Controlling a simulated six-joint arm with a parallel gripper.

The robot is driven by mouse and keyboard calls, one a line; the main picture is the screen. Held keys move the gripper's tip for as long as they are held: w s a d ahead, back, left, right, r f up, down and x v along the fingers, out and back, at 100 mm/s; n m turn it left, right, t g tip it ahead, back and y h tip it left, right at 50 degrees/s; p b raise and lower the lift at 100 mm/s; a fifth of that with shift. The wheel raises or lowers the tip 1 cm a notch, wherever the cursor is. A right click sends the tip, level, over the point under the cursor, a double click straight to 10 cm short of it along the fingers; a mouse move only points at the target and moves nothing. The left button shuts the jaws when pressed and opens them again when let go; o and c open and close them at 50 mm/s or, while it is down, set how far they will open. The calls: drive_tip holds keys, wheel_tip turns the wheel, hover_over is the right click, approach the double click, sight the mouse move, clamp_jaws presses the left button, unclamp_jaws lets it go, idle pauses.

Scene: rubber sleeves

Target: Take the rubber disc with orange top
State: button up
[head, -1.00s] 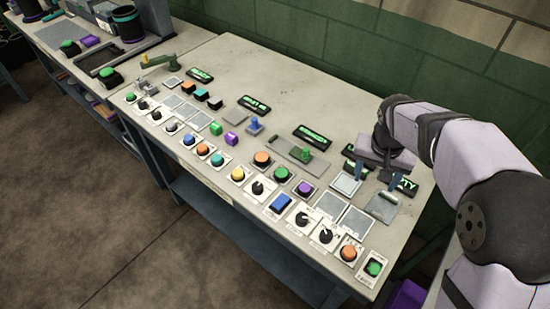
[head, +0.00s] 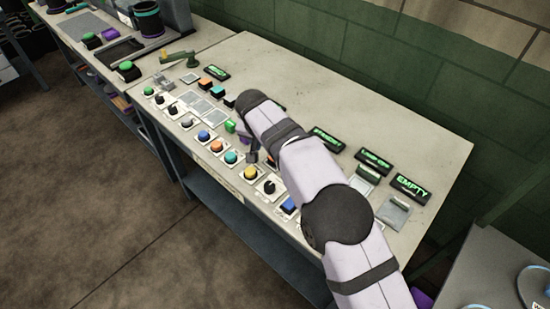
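I cannot make out a rubber disc with an orange top for certain. An orange round button (head: 217,146) sits on a white plate in the bench's front row. Another orange patch (head: 270,162) shows partly behind my arm. My gripper (head: 250,152) is over the middle of the bench, right of the orange button. My arm hides most of it, and whether its fingers hold anything is not visible.
The bench (head: 430,150) carries buttons, knobs, plates and dark signs, including an "EMPTY" sign (head: 410,188). A second bench at the upper left holds a black cup (head: 147,19) and green-topped buttons. Round blue-rimmed things (head: 532,286) lie at the lower right. The bench's back right is clear.

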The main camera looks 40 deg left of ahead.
drive_tip(key=shift+p+x, duration=1.8)
drive_tip(key=shift+x, duration=1.65)
drive_tip(key=c, duration=1.1)
drive_tip(key=shift+c, duration=0.2)
drive_tip(key=shift+r, duration=0.1)
wheel_tip(320, 180, up, 10)
drive_tip(key=b, duration=0.2)
drive_tip(key=shift+b, duration=0.3)
